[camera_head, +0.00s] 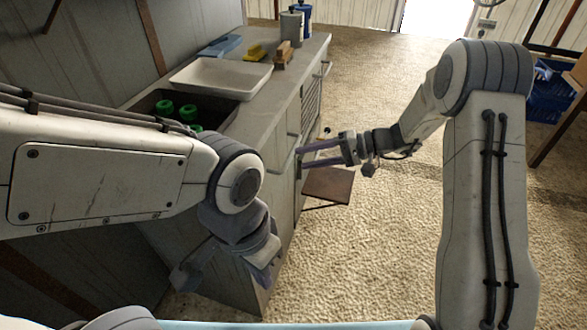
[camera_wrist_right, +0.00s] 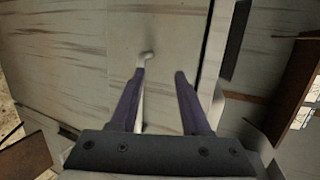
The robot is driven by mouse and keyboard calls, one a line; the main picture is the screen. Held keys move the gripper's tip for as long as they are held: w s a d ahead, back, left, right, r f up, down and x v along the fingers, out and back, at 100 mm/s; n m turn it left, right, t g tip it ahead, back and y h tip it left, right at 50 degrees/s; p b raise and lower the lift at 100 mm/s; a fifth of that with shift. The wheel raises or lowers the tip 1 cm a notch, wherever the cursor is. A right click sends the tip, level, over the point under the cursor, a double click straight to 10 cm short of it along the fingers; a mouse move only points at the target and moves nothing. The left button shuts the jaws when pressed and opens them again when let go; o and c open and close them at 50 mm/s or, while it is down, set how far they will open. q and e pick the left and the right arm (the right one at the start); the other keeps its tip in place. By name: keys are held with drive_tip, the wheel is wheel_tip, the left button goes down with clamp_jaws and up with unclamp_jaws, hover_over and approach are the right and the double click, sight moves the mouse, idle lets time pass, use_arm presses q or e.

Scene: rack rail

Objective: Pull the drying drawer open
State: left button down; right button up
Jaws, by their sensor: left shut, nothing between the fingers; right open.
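The drawer front is a pale, streaked panel (camera_wrist_right: 90,60) that fills much of the right wrist view, on the aisle side of the counter unit. A small light handle (camera_wrist_right: 147,56) stands out from it. I cannot tell for certain that this is the drying drawer; no open gap shows. My right gripper (camera_head: 300,156) is open beside the cabinet front. In the right wrist view its purple fingers (camera_wrist_right: 159,75) point at the panel, the left fingertip close to the handle; contact is unclear. My left gripper (camera_head: 267,276) is shut and empty, low in front of the cabinet's near end.
The counter (camera_head: 270,110) carries a white tray (camera_head: 220,78), a yellow brush (camera_head: 254,53) and canisters (camera_head: 291,27). Green-topped items (camera_head: 165,107) sit in the dark sink. A brown panel (camera_head: 328,185) is near the floor below my right gripper. The floor (camera_head: 370,240) between my arms is clear.

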sight(293, 151)
drive_tip(key=w+d+f+m+t+b, duration=0.1)
drive_tip(key=w+d+f+m+t, duration=0.15)
drive_tip(key=w+d+f, duration=0.2)
drive_tip(key=shift+n+t+y, duration=0.4)
drive_tip(key=shift+n+t, duration=0.05)
drive_tip(key=x, duration=0.6)
drive_tip(key=w+x, duration=0.1)
drive_tip(key=x, duration=0.2)
drive_tip(key=shift+w+a+r, duration=0.1)
drive_tip(key=shift+a+r, duration=0.05)
drive_tip(key=shift+r, duration=0.05)
clamp_jaws()
idle(0.5)
